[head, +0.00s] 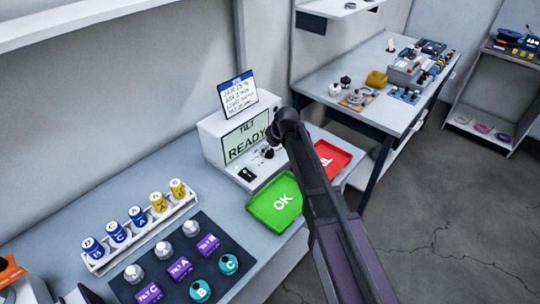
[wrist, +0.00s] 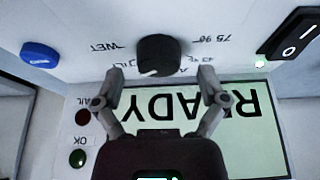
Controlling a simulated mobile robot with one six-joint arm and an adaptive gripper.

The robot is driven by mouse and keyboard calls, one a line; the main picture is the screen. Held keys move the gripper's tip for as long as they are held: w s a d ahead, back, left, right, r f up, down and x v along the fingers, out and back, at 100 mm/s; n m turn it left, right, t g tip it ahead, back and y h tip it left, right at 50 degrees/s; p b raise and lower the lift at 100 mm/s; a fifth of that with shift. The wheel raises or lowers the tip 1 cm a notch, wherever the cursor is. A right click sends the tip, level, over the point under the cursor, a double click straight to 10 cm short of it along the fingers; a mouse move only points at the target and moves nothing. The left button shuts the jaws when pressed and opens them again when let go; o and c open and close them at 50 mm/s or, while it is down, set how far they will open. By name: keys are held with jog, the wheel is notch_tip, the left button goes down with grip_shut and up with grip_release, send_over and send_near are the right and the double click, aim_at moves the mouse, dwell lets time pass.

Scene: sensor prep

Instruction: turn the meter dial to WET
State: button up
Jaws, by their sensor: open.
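The meter is a white box (head: 211,143) on the bench in the head view, its screen (head: 245,140) reading TILT READY. In the wrist view, upside down, its dark round dial (wrist: 160,54) shows a pale mark on its lower edge, slightly left. The WET label (wrist: 107,47) is left of the dial; other labels are partly hidden below it and at right. My gripper (wrist: 161,78) is open and empty, fingertips spread to either side of and just below the dial, with visible gaps. In the head view my arm hides part of the meter front.
On the meter panel are a blue button (wrist: 40,55), a black rocker switch (wrist: 291,36), and red and green lamps. A green OK tray (head: 275,203) and a red tray (head: 333,158) stand in front. A rack (head: 140,236) of labelled cans and a dark mat (head: 200,240) lie nearer.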

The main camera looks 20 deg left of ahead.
jog(key=shift+w+a+f+b, duration=0.1)
jog(key=shift+a+f+b, duration=0.15)
jog(key=shift+f+b, duration=0.25)
jog(key=c, duration=1.1)
jog(key=shift+d, duration=0.35)
jog(key=shift+c, duration=0.2)
jog(key=shift+a, duration=0.3)
